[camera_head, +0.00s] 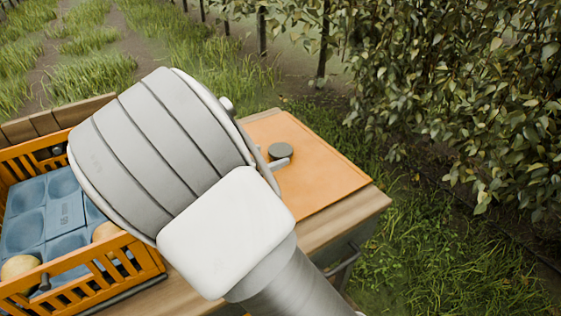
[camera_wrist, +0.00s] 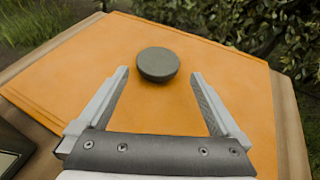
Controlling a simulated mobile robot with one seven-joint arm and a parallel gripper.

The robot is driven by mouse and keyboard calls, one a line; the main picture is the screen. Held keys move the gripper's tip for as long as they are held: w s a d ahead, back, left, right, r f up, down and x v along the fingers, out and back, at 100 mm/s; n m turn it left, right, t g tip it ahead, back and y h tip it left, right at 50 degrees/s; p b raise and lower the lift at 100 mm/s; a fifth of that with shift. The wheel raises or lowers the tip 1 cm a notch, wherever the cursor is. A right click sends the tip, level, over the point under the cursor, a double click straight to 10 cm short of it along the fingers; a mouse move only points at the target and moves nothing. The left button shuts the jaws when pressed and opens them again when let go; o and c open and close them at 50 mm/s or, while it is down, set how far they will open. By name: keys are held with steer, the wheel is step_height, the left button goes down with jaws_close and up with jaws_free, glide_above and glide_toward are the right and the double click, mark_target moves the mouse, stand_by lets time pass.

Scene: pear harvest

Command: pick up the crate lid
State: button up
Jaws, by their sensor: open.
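The crate lid (camera_head: 314,170) is a flat orange panel lying on a wooden table. It has a round dark grey knob (camera_head: 280,152). In the wrist view the lid (camera_wrist: 80,75) fills most of the picture, and its knob (camera_wrist: 158,64) stands just beyond the fingertips, between their lines. My gripper (camera_wrist: 160,72) is open and empty, with a finger on each side and the knob ahead. In the head view my arm covers the left part of the lid and most of my gripper; a fingertip shows beside the knob.
An orange slatted crate (camera_head: 150,258) stands at the left on the wooden table (camera_head: 350,219). It holds a blue moulded tray (camera_head: 62,212) and some yellowish pears (camera_head: 20,267). Leafy trees (camera_head: 460,90) stand beyond the table at the right, with grass around.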

mark_target(278, 151)
steer(key=b+x, duration=0.2)
steer(key=x, duration=0.3)
steer(key=shift+w, duration=0.2)
steer(key=c, duration=1.5)
